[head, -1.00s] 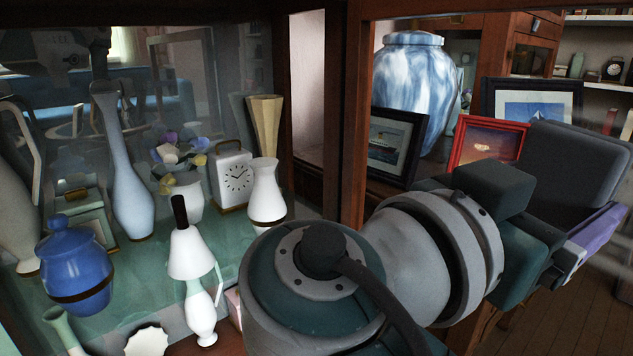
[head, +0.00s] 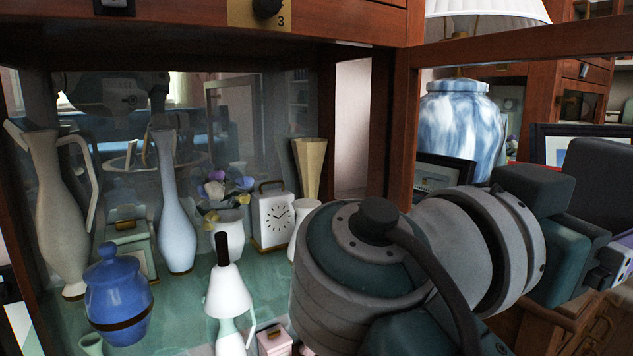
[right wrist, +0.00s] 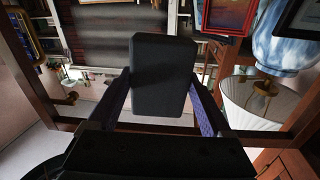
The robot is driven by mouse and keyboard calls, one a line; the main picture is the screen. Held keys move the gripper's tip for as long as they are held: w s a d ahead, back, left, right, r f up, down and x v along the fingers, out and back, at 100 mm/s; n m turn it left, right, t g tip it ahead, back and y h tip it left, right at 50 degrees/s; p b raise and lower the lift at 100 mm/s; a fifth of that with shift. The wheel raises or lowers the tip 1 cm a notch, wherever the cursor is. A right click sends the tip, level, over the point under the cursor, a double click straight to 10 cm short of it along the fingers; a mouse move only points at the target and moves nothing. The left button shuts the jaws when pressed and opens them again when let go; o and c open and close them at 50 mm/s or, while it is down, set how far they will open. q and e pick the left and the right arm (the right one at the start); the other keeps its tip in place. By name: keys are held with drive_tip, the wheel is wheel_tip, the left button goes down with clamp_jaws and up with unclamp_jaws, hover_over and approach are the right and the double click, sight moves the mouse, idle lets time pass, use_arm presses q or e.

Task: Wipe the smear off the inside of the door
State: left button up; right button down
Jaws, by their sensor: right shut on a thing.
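The cabinet door (head: 402,130) stands open at the right in the head view, a wooden frame around clear glass. Its frame also crosses the right wrist view (right wrist: 75,120). My right gripper (right wrist: 163,95) is shut on a dark, block-shaped pad (right wrist: 163,75), held between its two purple-sided fingers. The pad shows at the right edge of the head view (head: 598,185). In the right wrist view the pad is in front of the door's glass; I cannot tell whether it touches. I cannot make out the smear for certain. My left gripper is not in view.
The cabinet holds a blue lidded jar (head: 117,300), a pale blue vase (head: 175,215), a tall jug (head: 55,205), a clock (head: 272,218) and a white bell-shaped piece (head: 229,292).

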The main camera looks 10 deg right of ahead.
drive_tip(key=shift+s+d+p, duration=0.2)
drive_tip(key=shift+s+p, duration=0.05)
drive_tip(key=shift+s, duration=0.45)
drive_tip(key=shift+s+d+p, duration=0.2)
drive_tip(key=shift+s, duration=0.45)
drive_tip(key=s+d+p, duration=0.2)
drive_tip(key=s, duration=0.5)
drive_tip(key=shift+b+v, duration=0.65)
drive_tip(key=shift+v, duration=2.35)
